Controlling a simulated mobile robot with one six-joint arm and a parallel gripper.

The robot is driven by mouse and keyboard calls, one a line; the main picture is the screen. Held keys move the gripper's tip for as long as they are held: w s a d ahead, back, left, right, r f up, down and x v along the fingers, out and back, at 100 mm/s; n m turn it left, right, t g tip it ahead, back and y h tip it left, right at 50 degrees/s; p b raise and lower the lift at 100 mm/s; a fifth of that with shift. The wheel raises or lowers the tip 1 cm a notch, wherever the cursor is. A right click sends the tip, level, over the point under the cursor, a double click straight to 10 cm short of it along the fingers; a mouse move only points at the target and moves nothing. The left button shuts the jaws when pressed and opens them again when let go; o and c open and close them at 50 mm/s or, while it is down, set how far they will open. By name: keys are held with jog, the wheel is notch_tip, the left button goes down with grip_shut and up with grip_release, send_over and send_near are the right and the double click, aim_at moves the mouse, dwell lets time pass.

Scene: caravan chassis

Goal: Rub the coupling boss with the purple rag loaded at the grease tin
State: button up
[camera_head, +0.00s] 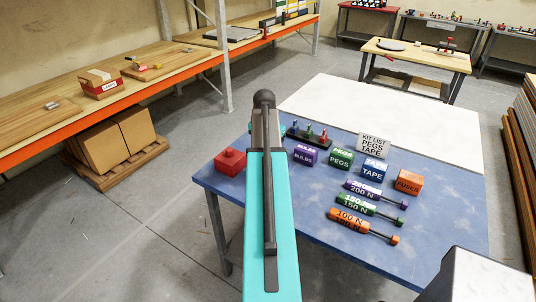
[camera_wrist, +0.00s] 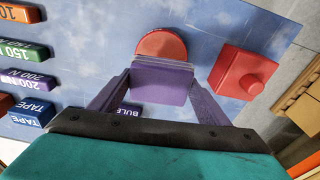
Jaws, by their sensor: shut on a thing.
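In the wrist view my gripper (camera_wrist: 160,80) is shut on the purple rag (camera_wrist: 160,88), a block-like pad with a greyish far edge. A round orange-red thing (camera_wrist: 161,44), apparently the grease tin, shows just beyond the rag, which hides its near part. I cannot tell whether they touch. A red block with a round raised knob (camera_wrist: 243,75), which looks like the coupling boss, sits to the right, apart from the rag. The red block also shows in the head view (camera_head: 230,160), left of my arm. There, my arm hides the gripper, rag and round thing.
On the blue table (camera_head: 460,220), right of my arm, are purple, green, blue and orange labelled boxes, a kit list sign (camera_head: 374,146) and several handled cylinders (camera_head: 362,218). A small rack (camera_head: 308,137) with coloured pegs stands behind. The table's front left is clear.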

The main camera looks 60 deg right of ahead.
jog(key=shift+f, duration=0.2)
jog(key=shift+f+b, duration=1.75)
jog(key=shift+f, duration=1.05)
jog(key=shift+f, duration=0.6)
dwell(1.1)
jog(key=shift+r+p, duration=1.9)
jog(key=shift+r, duration=1.65)
